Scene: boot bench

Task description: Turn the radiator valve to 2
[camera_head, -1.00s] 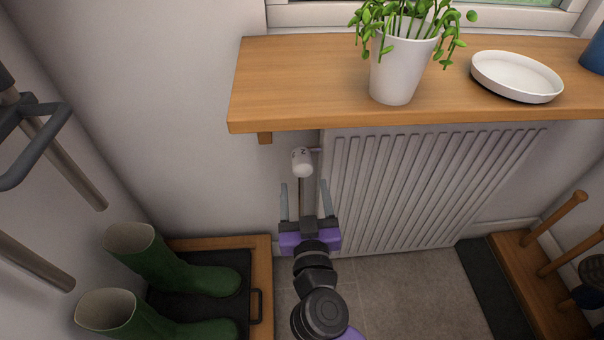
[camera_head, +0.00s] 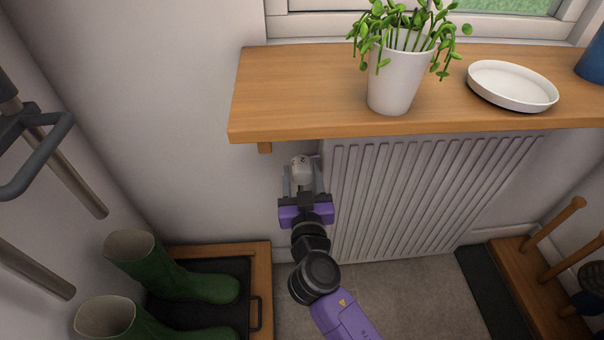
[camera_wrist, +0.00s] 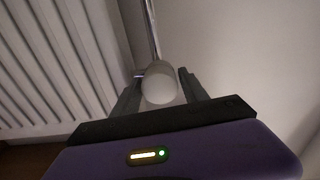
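The radiator valve (camera_head: 302,168) is a small white knob at the upper left corner of the radiator (camera_head: 400,190), below the wooden shelf. Its markings are too small to read in the head view. My gripper (camera_head: 303,180) is at the valve with one finger on each side of it. In the wrist view the white knob (camera_wrist: 159,85) sits between the two open fingers (camera_wrist: 160,92), with a visible gap at the right finger. The gap at the left finger is narrower, and I cannot tell whether it touches.
The wooden shelf (camera_head: 300,88) juts out above the valve and carries a potted plant (camera_head: 394,80) and a white dish (camera_head: 512,84). Green boots (camera_head: 175,270) stand on a tray (camera_head: 262,258) at lower left. A wooden rack (camera_head: 520,275) is at lower right.

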